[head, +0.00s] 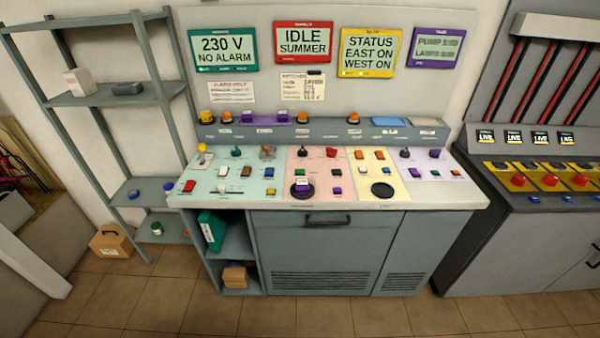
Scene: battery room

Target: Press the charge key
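A control console (430,198) stands in the middle of the head view, its sloped top split into teal, pink, yellow and lilac fields. The lettering beside the keys is too small to read, so I cannot tell which is the charge key. Neither of my grippers is in view.
Displays above the console include a green one (223,49) reading "230 V NO ALARM" and a red one (303,42) reading "IDLE SUMMER". A shelf rack (108,97) stands left, a second cabinet (500,221) right. The tiled floor (300,315) in front is clear.

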